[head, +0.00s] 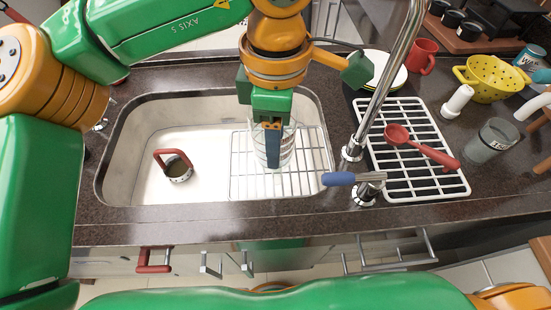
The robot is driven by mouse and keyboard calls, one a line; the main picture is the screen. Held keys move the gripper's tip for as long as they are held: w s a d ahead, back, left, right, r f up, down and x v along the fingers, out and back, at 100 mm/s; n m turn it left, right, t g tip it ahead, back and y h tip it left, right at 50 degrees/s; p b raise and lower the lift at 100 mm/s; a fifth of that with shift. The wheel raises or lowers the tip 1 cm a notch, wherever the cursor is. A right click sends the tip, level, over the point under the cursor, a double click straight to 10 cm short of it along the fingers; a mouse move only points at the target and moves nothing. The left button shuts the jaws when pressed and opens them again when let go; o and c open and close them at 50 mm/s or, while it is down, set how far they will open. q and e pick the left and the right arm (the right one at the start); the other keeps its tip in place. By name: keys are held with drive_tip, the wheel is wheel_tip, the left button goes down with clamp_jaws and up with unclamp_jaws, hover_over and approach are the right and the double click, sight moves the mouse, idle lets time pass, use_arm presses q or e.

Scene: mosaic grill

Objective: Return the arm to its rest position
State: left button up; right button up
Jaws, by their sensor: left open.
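My left arm comes in from the left and reaches over the sink. My left gripper (272,150) points down above the sink's wire rack and is open. A clear glass (288,155) stands upright on or just above the rack, right at the gripper's fingers. The blue finger overlaps the glass in the picture, and I cannot tell whether it touches it. My right gripper is not in view.
The faucet (385,85) rises right of the sink. A white drying rack (418,186) bears a red ladle (425,149). A yellow colander (490,77) stands farther right.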

use_arm(q)
wheel_tip(320, 180, up, 3)
drive_tip(key=shift+f, duration=0.2)
